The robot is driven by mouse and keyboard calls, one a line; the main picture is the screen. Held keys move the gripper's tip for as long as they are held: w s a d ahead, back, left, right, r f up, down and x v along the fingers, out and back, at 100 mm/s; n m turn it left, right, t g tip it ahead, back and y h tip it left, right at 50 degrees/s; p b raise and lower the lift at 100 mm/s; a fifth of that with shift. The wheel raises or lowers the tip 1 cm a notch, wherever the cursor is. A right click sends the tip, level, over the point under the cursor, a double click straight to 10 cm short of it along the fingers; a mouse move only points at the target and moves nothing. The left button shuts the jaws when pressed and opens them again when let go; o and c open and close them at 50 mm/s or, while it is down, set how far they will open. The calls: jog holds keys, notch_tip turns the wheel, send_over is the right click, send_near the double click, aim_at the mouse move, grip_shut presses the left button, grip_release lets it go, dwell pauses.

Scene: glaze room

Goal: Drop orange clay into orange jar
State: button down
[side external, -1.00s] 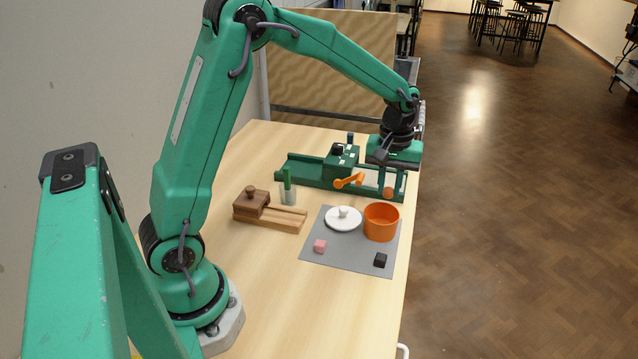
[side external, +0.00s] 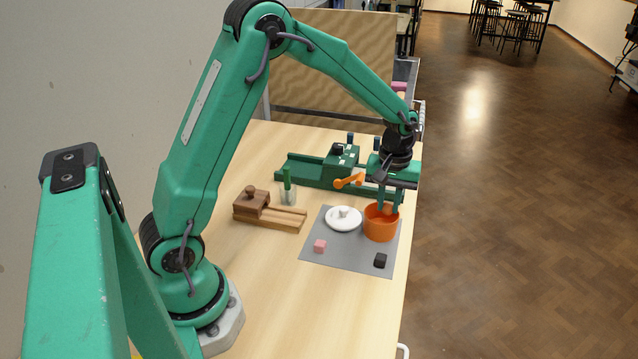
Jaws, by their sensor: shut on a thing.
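The orange jar (side external: 379,229) stands upright and open on the right part of the grey mat. My gripper (side external: 388,207) points down over the jar, with its fingertips at the mouth, overlapping the jar's far rim in this view. It is shut on the orange clay, a small round lump of nearly the same colour as the jar. The clay is hard to tell from the jar wall behind the fingers, and its height against the rim is unclear. A white lid with a knob (side external: 343,219) lies on the mat just left of the jar.
The grey mat (side external: 345,258) also holds a pink cube (side external: 320,246) and a black cube (side external: 380,261). Behind stands a long green device (side external: 318,178) with an orange handle (side external: 348,181). Left are a wooden slide box (side external: 251,202) and a cup with a green stick (side external: 288,194). The front table is clear.

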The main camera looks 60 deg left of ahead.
jog(key=shift+f, duration=0.65)
jog(key=c, duration=1.2)
grip_release()
jog(key=shift+r, duration=0.1)
notch_tip(320, 180, up, 7)
jog(key=shift+r, duration=0.3)
jog(key=shift+r, duration=0.1)
